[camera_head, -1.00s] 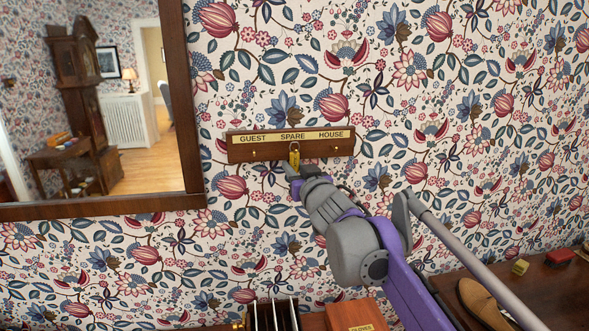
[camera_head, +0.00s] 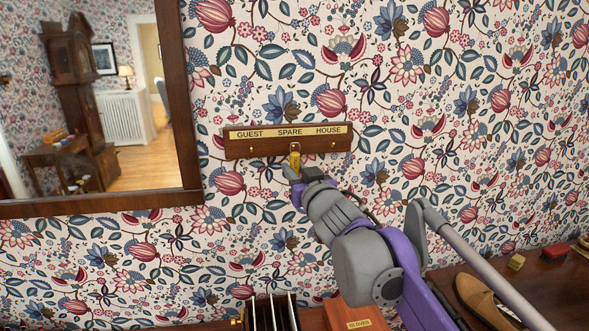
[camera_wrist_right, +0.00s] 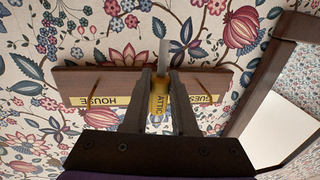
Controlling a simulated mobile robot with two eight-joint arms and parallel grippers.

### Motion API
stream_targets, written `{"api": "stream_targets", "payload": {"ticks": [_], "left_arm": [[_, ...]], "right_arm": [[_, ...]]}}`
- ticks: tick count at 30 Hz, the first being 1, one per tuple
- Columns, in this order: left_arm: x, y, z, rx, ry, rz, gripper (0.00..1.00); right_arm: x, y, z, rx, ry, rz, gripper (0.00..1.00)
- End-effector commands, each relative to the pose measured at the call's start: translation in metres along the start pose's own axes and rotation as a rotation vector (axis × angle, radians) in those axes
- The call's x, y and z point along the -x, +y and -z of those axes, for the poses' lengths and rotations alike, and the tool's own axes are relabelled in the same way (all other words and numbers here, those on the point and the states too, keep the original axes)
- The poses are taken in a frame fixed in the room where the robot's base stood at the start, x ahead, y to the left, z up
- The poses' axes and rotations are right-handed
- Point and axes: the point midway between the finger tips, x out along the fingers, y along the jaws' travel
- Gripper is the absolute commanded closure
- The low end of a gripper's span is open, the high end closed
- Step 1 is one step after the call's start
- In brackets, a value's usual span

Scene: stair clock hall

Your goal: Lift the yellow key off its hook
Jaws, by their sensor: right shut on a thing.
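The yellow key (camera_head: 295,158) is in front of the middle, SPARE place of the wooden key rack (camera_head: 240,150) on the wall. In the right wrist view its yellow tag (camera_wrist_right: 158,98), lettered ATTIC, sits between the two dark fingers of my right gripper (camera_wrist_right: 160,92), with a grey metal part standing out beyond them. My right gripper (camera_head: 292,172) is shut on the key from below in the head view. The middle hook is hidden, so I cannot tell whether the key still touches it. My left gripper is out of view.
The GUEST hook (camera_head: 251,149) and HOUSE hook (camera_head: 333,146) are bare. A framed mirror (camera_head: 190,120) hangs left of the rack. Below are a letter rack (camera_head: 270,312), a GLOVES box (camera_head: 352,316), and a tan shoe (camera_head: 482,298) on the right. The papered wall around the rack is clear.

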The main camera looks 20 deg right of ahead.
Motion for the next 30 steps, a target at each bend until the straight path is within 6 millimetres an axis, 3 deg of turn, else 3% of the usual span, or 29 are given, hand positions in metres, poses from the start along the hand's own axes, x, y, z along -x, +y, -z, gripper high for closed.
{"api": "stream_targets", "payload": {"ticks": [5, 30], "left_arm": [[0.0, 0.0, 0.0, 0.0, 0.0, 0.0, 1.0], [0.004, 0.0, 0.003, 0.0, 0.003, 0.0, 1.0]], "right_arm": [[0.002, 0.0, 0.0, 0.0, 0.0, 0.0, 1.0], [0.059, -0.009, 0.0, 0.0, -0.001, -0.001, 1.0]]}}
